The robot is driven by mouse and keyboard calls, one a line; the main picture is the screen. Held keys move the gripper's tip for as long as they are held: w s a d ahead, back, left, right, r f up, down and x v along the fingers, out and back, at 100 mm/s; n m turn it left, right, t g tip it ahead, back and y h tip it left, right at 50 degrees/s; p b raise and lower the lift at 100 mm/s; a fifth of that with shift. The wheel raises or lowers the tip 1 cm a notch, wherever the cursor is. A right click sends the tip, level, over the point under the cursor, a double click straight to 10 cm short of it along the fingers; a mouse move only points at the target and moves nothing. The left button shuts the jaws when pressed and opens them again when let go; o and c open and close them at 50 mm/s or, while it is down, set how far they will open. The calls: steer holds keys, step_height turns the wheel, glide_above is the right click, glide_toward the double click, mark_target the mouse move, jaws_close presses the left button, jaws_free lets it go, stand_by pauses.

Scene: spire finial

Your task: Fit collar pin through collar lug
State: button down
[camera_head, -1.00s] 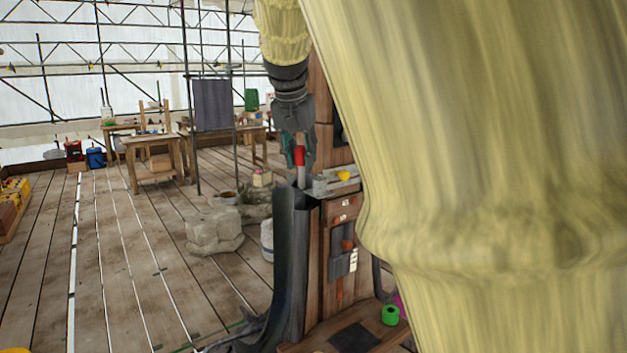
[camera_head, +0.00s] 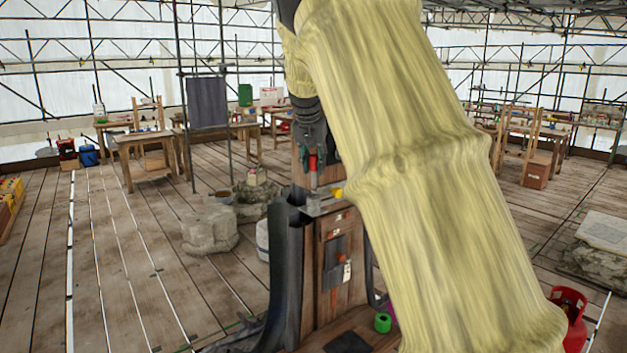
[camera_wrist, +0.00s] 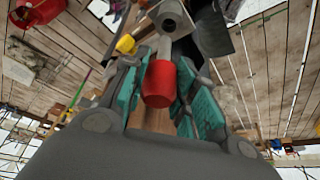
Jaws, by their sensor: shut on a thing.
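My gripper (camera_wrist: 160,76), dark with teal pads, is shut on the red-headed collar pin (camera_wrist: 158,84). In the head view the pin's red head (camera_head: 313,162) is between the fingers, with its grey shank pointing down. The shank reaches toward grey metalwork (camera_head: 322,206) on top of the wooden post, which looks like the collar lug. In the wrist view a round grey hollow end (camera_wrist: 172,16) shows beyond the pin, near the shank's far end. I cannot tell whether the shank is in the hole or only over it.
A yellow knob-like piece (camera_head: 336,193) sits right beside the metalwork. A wooden post (camera_head: 333,285) with dark curved sheeting (camera_head: 288,260) stands below. A green roll (camera_head: 382,323) lies at its foot. A red gas bottle (camera_head: 570,318) stands at right.

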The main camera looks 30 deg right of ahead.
mark_target(313, 182)
steer(key=shift+a+f+p, duration=0.1)
steer(key=shift+f+p, duration=1.45)
steer(key=shift+f, duration=1.95)
steer(key=shift+s, duration=0.1)
steer(key=c, duration=1.1)
jaws_free()
steer(key=shift+f, duration=0.1)
steer(key=shift+r, duration=0.2)
steer(key=b+v, duration=0.6)
steer(key=v, duration=0.6)
steer(key=shift+f, duration=0.1)
